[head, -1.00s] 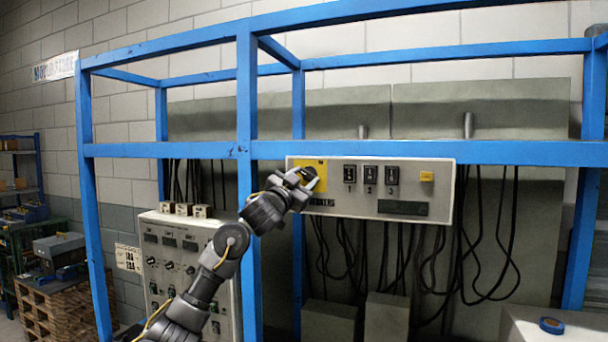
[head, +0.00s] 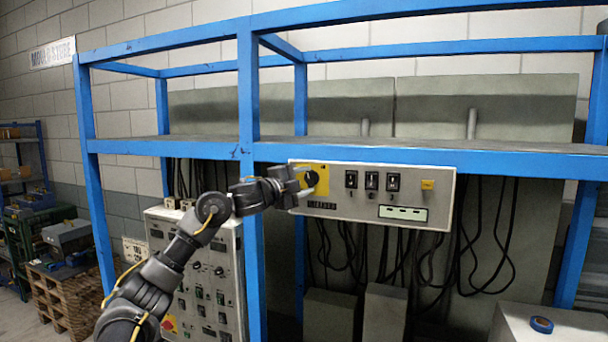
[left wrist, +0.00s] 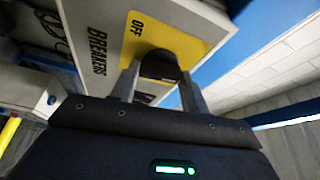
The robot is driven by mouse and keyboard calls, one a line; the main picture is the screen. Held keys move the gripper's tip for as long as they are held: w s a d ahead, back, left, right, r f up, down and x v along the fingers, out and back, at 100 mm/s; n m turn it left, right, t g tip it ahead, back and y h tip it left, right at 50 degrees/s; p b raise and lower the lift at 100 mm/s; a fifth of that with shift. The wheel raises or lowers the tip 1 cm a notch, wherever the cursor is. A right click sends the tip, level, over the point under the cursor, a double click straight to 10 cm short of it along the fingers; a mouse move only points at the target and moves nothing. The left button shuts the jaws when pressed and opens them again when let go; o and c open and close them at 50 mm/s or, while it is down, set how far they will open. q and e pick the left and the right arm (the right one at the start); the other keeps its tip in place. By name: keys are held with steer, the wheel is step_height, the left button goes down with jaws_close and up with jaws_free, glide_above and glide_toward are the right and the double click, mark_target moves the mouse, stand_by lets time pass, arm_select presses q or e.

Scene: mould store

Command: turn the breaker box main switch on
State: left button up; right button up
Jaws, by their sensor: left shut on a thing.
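The breaker box (head: 381,210) is a pale panel mounted on the blue frame. Its main switch (head: 311,179) is a round black knob on a yellow plate at the panel's left end. My left gripper (head: 298,184) is at this knob. In the left wrist view, my left gripper's fingers (left wrist: 160,85) stand on either side of the black knob (left wrist: 160,64), shut on it. The word OFF shows on the yellow plate (left wrist: 190,41) and BREAKERS on the panel; the ON mark cannot be seen. A display strip (head: 403,213) on the panel is lit white. My right gripper is out of view.
Three black breakers (head: 372,181) and a yellow button (head: 428,185) sit right of the switch. A blue upright (head: 250,100) stands close to my left arm. A grey control cabinet (head: 200,275) is below, and black cables hang under the box.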

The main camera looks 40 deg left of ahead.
arm_select(q)
steer(key=shift+r+m+g+p, duration=0.1)
steer(key=shift+m+g+p, duration=0.3)
steer(key=shift+m+p, duration=0.4)
steer(key=o, duration=1)
steer(key=shift+s, duration=0.1)
